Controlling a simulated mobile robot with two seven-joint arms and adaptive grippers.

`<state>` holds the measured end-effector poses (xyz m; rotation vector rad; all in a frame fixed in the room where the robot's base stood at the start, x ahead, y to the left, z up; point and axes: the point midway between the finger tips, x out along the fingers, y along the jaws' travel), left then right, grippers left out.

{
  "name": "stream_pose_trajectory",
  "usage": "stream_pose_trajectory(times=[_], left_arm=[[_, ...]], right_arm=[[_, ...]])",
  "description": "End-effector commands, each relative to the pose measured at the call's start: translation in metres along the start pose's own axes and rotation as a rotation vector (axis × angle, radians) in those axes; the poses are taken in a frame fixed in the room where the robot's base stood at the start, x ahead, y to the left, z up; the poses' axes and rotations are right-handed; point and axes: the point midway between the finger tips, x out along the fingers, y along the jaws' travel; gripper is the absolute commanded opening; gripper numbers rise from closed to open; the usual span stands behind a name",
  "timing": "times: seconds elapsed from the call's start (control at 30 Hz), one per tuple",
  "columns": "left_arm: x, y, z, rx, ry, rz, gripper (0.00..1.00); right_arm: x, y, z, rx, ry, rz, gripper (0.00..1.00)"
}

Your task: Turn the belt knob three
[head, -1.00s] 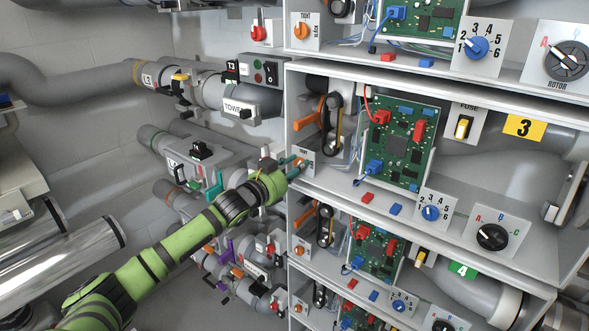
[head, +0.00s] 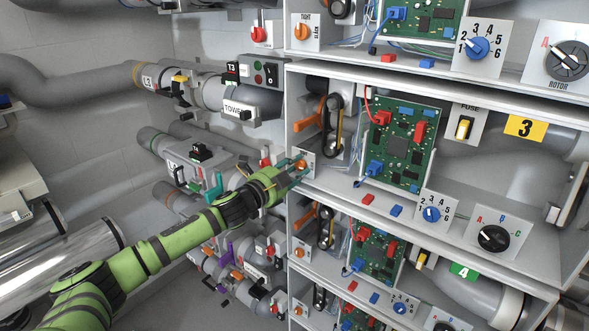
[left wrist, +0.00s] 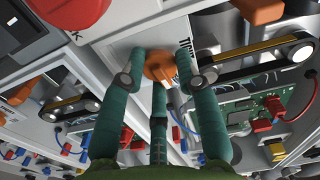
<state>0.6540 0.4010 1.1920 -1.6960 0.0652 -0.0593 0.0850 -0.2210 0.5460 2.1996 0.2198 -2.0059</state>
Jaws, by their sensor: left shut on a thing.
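The belt knob three (head: 302,165) is orange and sits on a small white plate at the left edge of the shelf compartment marked with a yellow 3. My left gripper (head: 298,170) reaches it from the lower left and largely covers it. In the left wrist view, the same orange knob (left wrist: 159,65) lies between the teal fingers of my left gripper (left wrist: 161,76), which is shut on it. Part of the plate's lettering shows beside the knob, turned on its side. The knob's exact angle is hard to read. My right gripper is not in view.
A black belt with pulleys (head: 335,125) and an orange lever (head: 308,112) stand close above the knob. A green circuit board (head: 398,145) is to the right. Pipes with valves (head: 200,155) run left of the shelf. Similar compartments lie above and below.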

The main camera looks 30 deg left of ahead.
Motion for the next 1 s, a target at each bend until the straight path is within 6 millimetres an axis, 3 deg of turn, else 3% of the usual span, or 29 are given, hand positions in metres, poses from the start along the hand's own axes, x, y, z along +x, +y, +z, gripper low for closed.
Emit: stream_pose_trajectory(times=[0.3, 0.87, 0.9, 1.0], left_arm=[[0.0003, -0.0019, -0.0023, 0.118, 0.006, -0.005, 0.0], [0.0002, -0.0001, -0.0024, 0.14, 0.006, -0.002, 0.0], [0.0002, 0.0, -0.0024, 0.14, 0.006, -0.002, 0.42], [0.0001, 0.0003, -0.0018, 0.139, 0.004, -0.001, 0.42]], right_arm=[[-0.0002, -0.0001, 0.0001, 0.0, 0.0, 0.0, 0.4], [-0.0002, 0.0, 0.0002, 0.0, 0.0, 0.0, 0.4], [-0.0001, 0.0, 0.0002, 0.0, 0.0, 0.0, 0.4], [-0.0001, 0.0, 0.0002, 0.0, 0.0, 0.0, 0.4]])
